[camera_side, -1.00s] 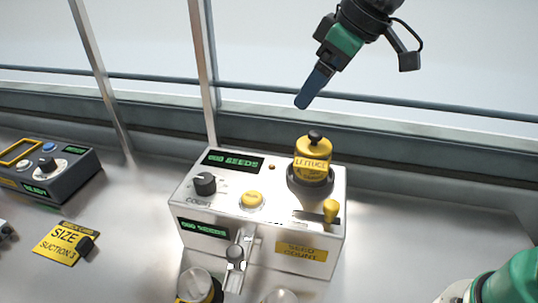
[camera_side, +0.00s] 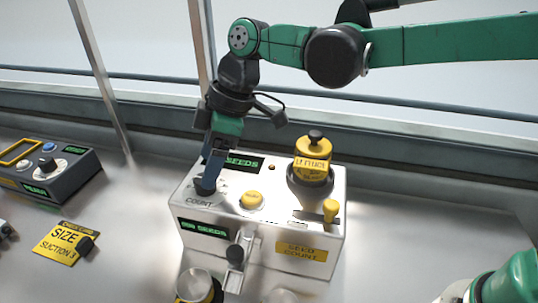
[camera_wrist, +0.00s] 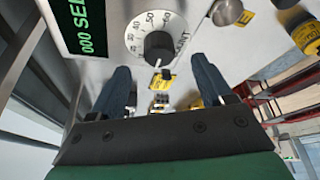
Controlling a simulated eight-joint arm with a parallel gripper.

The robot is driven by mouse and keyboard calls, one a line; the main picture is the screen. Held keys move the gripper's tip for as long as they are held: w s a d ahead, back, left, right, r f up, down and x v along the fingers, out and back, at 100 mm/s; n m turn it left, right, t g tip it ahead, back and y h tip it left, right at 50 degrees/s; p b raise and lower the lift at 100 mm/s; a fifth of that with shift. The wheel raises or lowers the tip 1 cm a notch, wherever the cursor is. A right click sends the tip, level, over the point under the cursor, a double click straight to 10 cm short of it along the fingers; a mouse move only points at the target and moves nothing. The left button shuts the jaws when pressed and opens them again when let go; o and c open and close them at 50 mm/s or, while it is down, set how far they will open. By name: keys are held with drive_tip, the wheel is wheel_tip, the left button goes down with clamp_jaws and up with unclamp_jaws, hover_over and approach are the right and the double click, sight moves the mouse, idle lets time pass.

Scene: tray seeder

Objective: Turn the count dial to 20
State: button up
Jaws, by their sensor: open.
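The count dial (camera_wrist: 158,45) is a black knob on a white numbered disc on top of the white seeder box (camera_side: 265,262). In the wrist view it lies ahead of and between my two blue fingers, a little beyond their tips. My gripper (camera_wrist: 160,75) is open and empty there. In the side view my gripper (camera_side: 208,180) is down over the dial (camera_side: 204,188), which it mostly hides. I cannot tell from there whether a finger touches it. A green display (camera_wrist: 85,25) beside the dial shows zeros and part of the word SEEDS.
A yellow button (camera_side: 251,199) sits right of the dial. A yellow lettuce jar (camera_side: 312,160) and a yellow-knobbed lever (camera_side: 330,208) stand farther right. A dark control unit (camera_side: 45,172) and a yellow size card (camera_side: 64,243) lie to the left. Bare bench lies between them and the seeder.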

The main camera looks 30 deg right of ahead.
sight(197, 179)
drive_tip(key=shift+x, duration=1.6)
clamp_jaws()
drive_tip(key=shift+m, duration=0.3)
drive_tip(key=m+t+h, duration=0.1)
drive_tip(key=m+t, duration=0.1)
drive_tip(key=m, duration=0.3)
drive_tip(key=shift+m, duration=0.3)
drive_tip(key=m+h, duration=0.1)
drive_tip(key=m, duration=0.1)
drive_tip(key=m+t+h, duration=0.1)
drive_tip(key=m, duration=0.2)
drive_tip(key=shift+a+m, duration=0.1)
drive_tip(key=shift+m, duration=0.2)
drive_tip(key=shift+h, duration=0.3)
